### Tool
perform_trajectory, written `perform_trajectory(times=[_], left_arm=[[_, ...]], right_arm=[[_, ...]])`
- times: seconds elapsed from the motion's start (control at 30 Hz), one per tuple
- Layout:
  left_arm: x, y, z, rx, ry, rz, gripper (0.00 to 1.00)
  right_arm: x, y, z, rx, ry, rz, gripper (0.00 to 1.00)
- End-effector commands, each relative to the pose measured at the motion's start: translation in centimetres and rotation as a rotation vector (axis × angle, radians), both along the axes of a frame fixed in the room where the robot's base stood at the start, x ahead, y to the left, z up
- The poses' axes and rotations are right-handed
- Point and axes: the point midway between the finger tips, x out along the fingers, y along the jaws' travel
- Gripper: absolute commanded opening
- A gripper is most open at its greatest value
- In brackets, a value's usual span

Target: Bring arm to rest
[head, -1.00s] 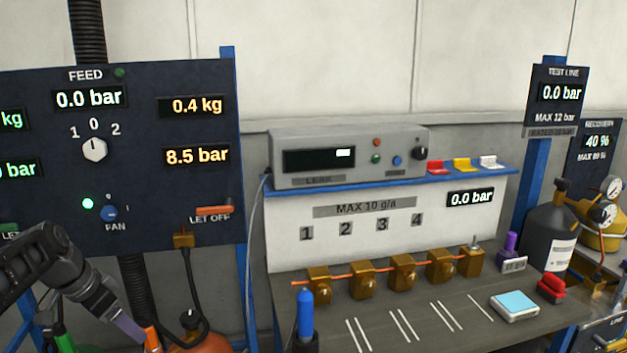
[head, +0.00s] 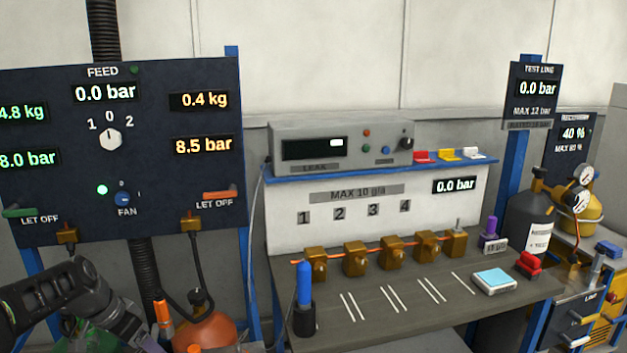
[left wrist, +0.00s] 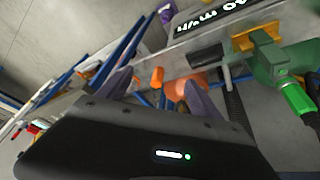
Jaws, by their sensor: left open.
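My left arm (head: 55,300) comes in at the lower left of the head view, in front of and below the dark FEED panel (head: 150,75). Its gripper is only partly seen at the bottom edge. In the left wrist view my left gripper (left wrist: 158,95) has its two purple-grey fingers spread apart, with nothing held between them. An orange cylinder (left wrist: 186,88) shows beyond the fingers, apart from them. My right arm and gripper are in neither view.
An orange bottle (head: 205,333) stands below the panel. A bench (head: 355,312) with several brass valves and a blue-topped tool (head: 304,285) is on the right. In the wrist view a green fitting (left wrist: 285,65) is close at right; blue rails (left wrist: 110,55) are at left.

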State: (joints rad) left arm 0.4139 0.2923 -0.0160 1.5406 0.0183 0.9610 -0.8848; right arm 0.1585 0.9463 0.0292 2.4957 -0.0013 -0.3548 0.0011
Motion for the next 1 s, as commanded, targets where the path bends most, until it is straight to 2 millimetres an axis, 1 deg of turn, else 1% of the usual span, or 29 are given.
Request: perform_trajectory(times=[0.03,0.07,0.1,0.17,0.27,0.37,0.4,0.43,0.47,0.5,0.57,0.6,0.67,0.7,0.77,0.8,0.9,1.0], left_arm=[[0.2,-1.1,-1.8,-0.011,0.013,0.006,0.75],[0.2,-1.6,-2.7,-0.017,0.019,0.012,0.75],[0.4,-2.5,-4.1,-0.026,0.028,0.022,0.75],[0.4,-3.8,-6.4,-0.04,0.041,0.039,0.75],[0.2,-6.6,-10.6,-0.065,0.069,0.071,0.75],[-0.9,-10.7,-16.3,-0.098,0.11,0.113,0.75],[-1.8,-12.7,-18.8,-0.113,0.131,0.135,0.75],[-2.6,-14.2,-20.7,-0.124,0.147,0.152,0.75],[-3.5,-15.7,-22.5,-0.135,0.162,0.17,0.75],[-4.9,-17.8,-24.8,-0.149,0.184,0.192,0.75],[-7.4,-20.7,-28.0,-0.169,0.217,0.23,0.75],[-9.3,-22.7,-29.9,-0.182,0.239,0.254,0.75],[-12.5,-25.4,-32.5,-0.199,0.273,0.292,0.75],[-14.7,-27.0,-33.9,-0.21,0.295,0.317,0.75],[-17.9,-29.1,-35.5,-0.224,0.326,0.353,0.75],[-20.0,-30.3,-36.3,-0.232,0.345,0.374,0.75],[-24.0,-32.2,-37.5,-0.247,0.38,0.421,0.75],[-26.4,-33.1,-37.8,-0.256,0.397,0.452,0.75]], right_arm=[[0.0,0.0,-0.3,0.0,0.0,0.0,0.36],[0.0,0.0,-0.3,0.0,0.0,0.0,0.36],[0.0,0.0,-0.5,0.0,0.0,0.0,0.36],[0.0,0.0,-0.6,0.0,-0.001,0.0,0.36],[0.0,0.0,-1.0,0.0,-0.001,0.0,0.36],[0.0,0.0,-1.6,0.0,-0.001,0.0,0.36],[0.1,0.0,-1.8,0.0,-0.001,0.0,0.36],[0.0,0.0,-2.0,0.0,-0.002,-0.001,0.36],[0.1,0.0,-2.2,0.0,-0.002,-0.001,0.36],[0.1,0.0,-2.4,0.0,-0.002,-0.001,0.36],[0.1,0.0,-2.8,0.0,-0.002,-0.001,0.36],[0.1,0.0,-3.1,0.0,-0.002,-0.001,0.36],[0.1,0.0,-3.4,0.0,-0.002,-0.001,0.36],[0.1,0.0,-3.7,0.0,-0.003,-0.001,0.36],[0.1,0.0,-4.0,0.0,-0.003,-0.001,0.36],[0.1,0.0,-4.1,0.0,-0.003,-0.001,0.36],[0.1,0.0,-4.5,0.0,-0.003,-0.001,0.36],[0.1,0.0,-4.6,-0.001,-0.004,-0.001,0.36]])
